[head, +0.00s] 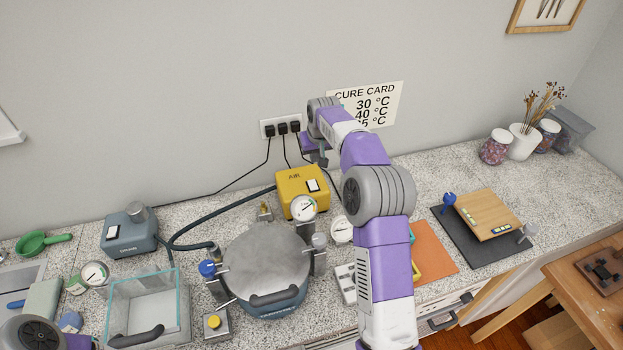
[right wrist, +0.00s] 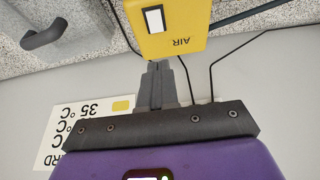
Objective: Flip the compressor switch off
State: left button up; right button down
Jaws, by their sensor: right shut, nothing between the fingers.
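The compressor is a yellow box marked AIR (head: 290,199), standing on the counter against the back wall. My right gripper (right wrist: 154,66) is shut and empty, close to the box and apart from the switch. In the head view the right gripper (head: 318,157) is above and behind the box, partly hidden by its wrist. My left gripper is out of view.
A wall socket (head: 267,129) with black plugs and hanging cords is behind the box. A round gauge (head: 304,208) and a grey pressure pot (head: 265,262) stand in front of it. A blue-grey pump (head: 129,233) is at left. A cure card (head: 385,100) hangs on the wall.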

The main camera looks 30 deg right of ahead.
aim_at(310, 182)
jog(key=shift+f, duration=0.1)
jog(key=x, duration=1.3)
jog(key=shift+s+f+p, duration=0.25)
jog(key=shift+f+p, duration=0.05)
jog(key=shift+f, duration=0.2)
